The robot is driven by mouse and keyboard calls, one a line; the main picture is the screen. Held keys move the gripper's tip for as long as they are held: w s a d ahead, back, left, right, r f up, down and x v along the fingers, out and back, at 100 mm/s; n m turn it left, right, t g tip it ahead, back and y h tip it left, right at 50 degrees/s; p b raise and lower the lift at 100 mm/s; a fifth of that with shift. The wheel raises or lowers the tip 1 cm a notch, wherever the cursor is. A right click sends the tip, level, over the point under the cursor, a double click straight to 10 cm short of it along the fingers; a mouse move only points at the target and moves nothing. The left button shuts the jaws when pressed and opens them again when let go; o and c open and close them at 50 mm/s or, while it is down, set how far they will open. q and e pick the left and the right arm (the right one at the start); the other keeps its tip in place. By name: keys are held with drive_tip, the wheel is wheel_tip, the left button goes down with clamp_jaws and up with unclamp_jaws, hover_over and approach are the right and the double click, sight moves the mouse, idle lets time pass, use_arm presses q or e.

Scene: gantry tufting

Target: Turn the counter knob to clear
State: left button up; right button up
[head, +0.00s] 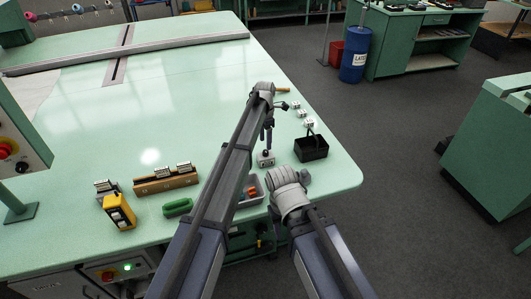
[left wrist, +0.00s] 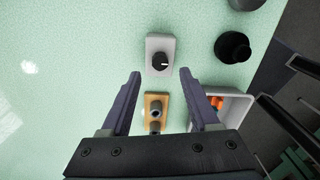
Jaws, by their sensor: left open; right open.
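A small light grey box with a round black knob (left wrist: 160,61) sits on the pale green table; a white mark on the knob points to the right. The box also shows in the head view (head: 265,159). My left gripper (left wrist: 158,73) is open, pointing down over the box, its fingertips apart on either side of the box's near part. It holds nothing; in the head view (head: 267,135) it hangs just above the box. My right gripper (head: 291,192) is low at the table's front edge; its jaws are hidden behind its wrist, and I see nothing held.
A wooden block with two grey pegs (left wrist: 155,113) and a grey tray with orange pieces (left wrist: 243,102) lie close by. A black box (head: 311,148) stands to the right. A yellow device (head: 119,211) and green object (head: 178,207) are left. The table's middle is clear.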

sight(266, 151)
use_arm(q)
wheel_tip(266, 151, down, 5)
drive_tip(key=b, duration=0.4)
drive_tip(key=shift+c, duration=0.4)
clamp_jaws()
